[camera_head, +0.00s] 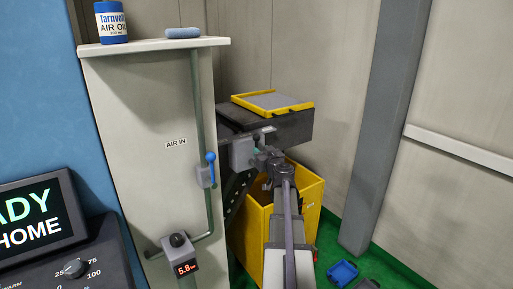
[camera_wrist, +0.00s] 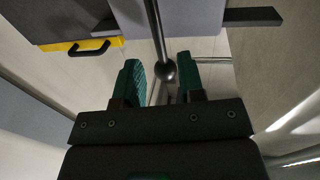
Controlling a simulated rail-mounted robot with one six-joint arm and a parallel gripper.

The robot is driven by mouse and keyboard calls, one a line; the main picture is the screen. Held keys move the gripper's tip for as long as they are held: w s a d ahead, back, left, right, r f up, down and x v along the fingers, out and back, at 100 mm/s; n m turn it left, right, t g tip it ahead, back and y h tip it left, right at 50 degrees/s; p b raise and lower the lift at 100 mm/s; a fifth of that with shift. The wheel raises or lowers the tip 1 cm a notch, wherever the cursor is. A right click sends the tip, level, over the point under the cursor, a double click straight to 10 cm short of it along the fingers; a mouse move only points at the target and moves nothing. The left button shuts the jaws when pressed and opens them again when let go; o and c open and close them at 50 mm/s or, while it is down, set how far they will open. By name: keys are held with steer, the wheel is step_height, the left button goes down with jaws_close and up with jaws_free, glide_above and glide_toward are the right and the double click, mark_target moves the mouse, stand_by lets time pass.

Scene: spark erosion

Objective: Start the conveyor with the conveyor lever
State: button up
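The conveyor lever (camera_wrist: 154,30) shows in the wrist view as a metal rod ending in a dark ball knob (camera_wrist: 166,70). My gripper (camera_wrist: 158,78) is open. Its two green-padded fingers stand either side of the knob, which lies nearer the right finger; a gap shows on the left. I cannot tell whether the right finger touches it. In the head view my gripper (camera_head: 262,152) is at the grey lever box (camera_head: 241,153) on the conveyor's near side, and the lever is mostly hidden there. The dark conveyor (camera_head: 285,129) carries a yellow-rimmed tray (camera_head: 272,94).
A yellow bin (camera_head: 253,222) stands below the conveyor, close to my arm. The pale cabinet (camera_head: 135,120) at left has a blue-handled air valve (camera_head: 211,168) and a gauge reading 5.8 (camera_head: 185,268). A blue tray (camera_head: 342,272) lies on the green floor.

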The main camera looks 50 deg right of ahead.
steer(key=x, duration=0.5)
steer(key=shift+w, duration=0.15)
jaws_close()
